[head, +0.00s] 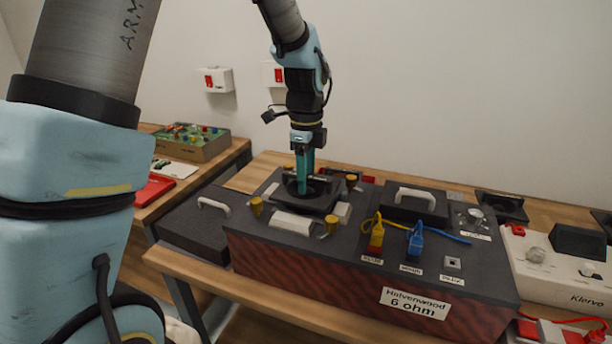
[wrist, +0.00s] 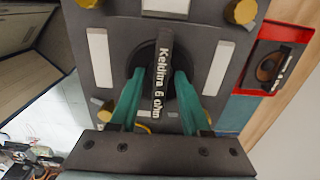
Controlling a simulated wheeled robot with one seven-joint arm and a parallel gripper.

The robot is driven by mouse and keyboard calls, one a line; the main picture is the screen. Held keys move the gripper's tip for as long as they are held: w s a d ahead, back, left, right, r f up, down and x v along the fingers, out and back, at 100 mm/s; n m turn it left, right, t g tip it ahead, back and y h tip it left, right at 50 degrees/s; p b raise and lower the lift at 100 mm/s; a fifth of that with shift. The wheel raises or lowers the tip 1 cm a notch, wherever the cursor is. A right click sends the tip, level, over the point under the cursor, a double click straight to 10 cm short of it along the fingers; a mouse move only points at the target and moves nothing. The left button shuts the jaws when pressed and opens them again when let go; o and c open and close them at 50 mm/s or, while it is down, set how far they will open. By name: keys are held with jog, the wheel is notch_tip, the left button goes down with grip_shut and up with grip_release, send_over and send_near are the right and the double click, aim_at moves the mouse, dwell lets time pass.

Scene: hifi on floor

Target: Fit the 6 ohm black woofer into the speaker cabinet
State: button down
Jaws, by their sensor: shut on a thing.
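The black woofer (head: 318,203) is a square dark plate with a round cone and a raised bar. In the wrist view the bar (wrist: 162,75) reads "Keldira 6 ohm". My gripper (head: 304,190) points down with its green fingers shut on this bar; the fingers also show in the wrist view (wrist: 155,95). The speaker cabinet (head: 340,278) has a dark top, a reddish striped front and a "Halvenwood 6 ohm" label. The woofer is over the left part of its top, among gold clamps (head: 256,206) and white blocks (head: 292,222). I cannot tell whether it is fully seated.
Another black unit sits in a red tray (wrist: 303,35) nearby. A dark handled case (head: 200,228) stands left; a white "Klervo" unit (head: 560,285) is right.

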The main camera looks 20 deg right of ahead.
jog(key=shift+f+b, duration=0.7)
jog(key=shift+f, duration=0.55)
jog(key=shift+c, duration=1.4)
grip_release()
jog(key=shift+f, duration=0.1)
notch_tip(320, 180, up, 11)
jog(key=shift+f+b, duration=0.1)
jog(key=shift+b, duration=0.75)
notch_tip(320, 180, up, 8)
jog(key=p, duration=0.7)
